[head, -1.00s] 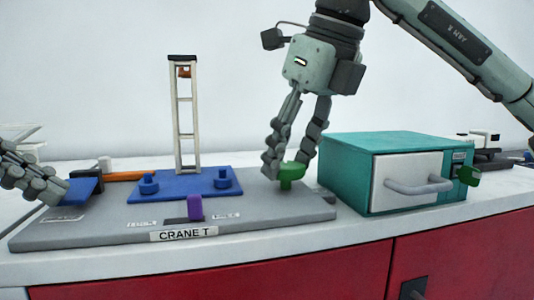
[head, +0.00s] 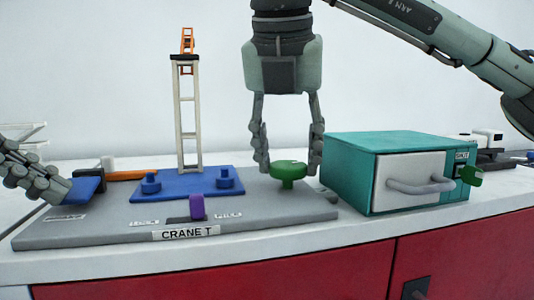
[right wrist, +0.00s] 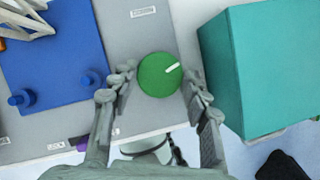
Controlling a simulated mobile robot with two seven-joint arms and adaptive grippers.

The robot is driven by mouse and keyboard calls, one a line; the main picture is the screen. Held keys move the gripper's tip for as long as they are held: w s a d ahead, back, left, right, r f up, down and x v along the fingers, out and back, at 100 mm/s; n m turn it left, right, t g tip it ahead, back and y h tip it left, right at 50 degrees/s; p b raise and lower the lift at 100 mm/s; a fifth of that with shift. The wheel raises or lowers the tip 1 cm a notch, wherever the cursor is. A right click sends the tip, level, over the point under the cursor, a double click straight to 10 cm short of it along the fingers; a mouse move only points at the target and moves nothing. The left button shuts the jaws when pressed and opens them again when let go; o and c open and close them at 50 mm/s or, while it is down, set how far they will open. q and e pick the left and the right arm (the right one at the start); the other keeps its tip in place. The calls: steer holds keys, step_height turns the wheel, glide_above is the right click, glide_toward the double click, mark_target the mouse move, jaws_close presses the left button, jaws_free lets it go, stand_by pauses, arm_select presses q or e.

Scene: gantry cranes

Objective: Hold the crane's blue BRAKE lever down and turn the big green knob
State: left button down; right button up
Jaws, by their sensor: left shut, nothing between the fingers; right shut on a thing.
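The green knob (head: 288,172) stands on the right end of the grey crane board (head: 270,208), marked CRANE T. My right gripper (head: 289,150) comes down from above with a finger on each side of the knob, shut on it. In the right wrist view the green knob (right wrist: 160,74) lies between the fingertips, its white mark pointing to the upper right. The blue BRAKE lever (head: 83,189) is at the board's left end. My left gripper (head: 62,188) is shut and empty, its fingertips against the lever, covering part of it.
A white tower (head: 189,120) rises from a blue base (head: 178,185), with an orange piece (head: 187,42) above its top. A purple lever (head: 197,207) stands at the board's front. A teal box (head: 345,165) with a grey handle stands close to the right gripper.

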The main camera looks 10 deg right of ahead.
steer(key=m, duration=0.2)
steer(key=m+g+h, duration=0.1)
steer(key=m, duration=0.1)
steer(key=shift+w+a+m, duration=0.1)
steer(key=shift+a+m, duration=0.05)
steer(key=shift+m, duration=0.15)
steer(key=m+g, duration=0.1)
steer(key=m, duration=0.1)
steer(key=m+g+h, duration=0.1)
steer(key=m, duration=0.2)
steer(key=shift+w, duration=0.2)
steer(key=shift+m, duration=0.3)
steer(key=o, duration=1.2)
steer(key=shift+c, duration=0.2)
steer(key=v, duration=1.2)
steer(key=shift+a, duration=0.25)
